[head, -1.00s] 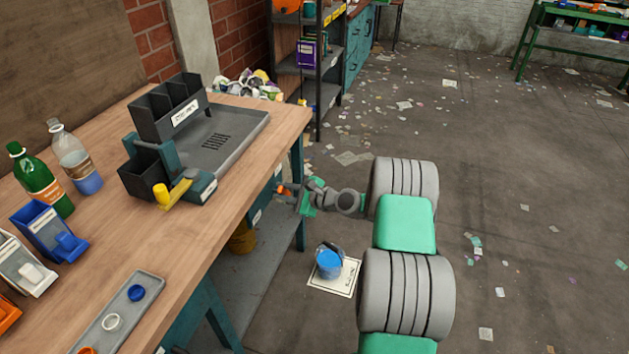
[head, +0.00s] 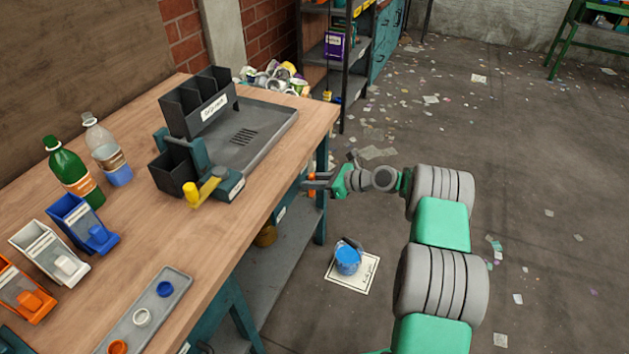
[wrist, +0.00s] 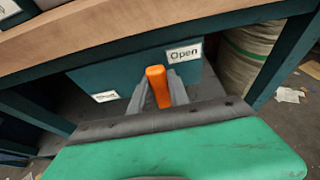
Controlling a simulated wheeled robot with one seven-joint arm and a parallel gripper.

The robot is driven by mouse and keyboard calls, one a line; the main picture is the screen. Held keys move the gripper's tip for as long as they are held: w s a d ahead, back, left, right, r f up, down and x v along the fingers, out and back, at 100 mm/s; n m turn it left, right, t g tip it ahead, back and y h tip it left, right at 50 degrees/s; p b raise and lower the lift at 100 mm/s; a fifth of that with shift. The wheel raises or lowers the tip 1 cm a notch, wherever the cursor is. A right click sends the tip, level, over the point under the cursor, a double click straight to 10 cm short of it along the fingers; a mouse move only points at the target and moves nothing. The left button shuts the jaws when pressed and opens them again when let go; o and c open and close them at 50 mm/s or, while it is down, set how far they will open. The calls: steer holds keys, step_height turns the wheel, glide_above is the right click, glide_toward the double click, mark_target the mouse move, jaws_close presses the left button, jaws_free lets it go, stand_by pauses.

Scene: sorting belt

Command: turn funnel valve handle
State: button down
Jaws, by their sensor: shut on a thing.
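The orange valve handle (wrist: 157,88) stands between my gripper's two grey fingers in the wrist view, in front of a teal panel (wrist: 130,72) under the workbench. My gripper is shut on the handle. The funnel itself cannot be made out.
The wooden bench top (head: 215,235) overhangs close to my gripper. A blue bucket (head: 347,262) stands on a paper sheet on the floor below. A grey-black tray unit (head: 262,150) sits on the bench. The floor to the right is mostly free, with scattered scraps.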

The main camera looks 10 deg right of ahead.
steer(key=shift+w+a, duration=0.1)
stand_by(0.3)
steer(key=c, duration=1.5)
jaws_free()
steer(key=shift+w+a+f, duration=0.1)
steer(key=shift+a, duration=0.05)
steer(key=shift+o, duration=1.3)
steer(key=shift+d, duration=0.25)
steer(key=v, duration=0.8)
steer(key=shift+a, duration=0.1)
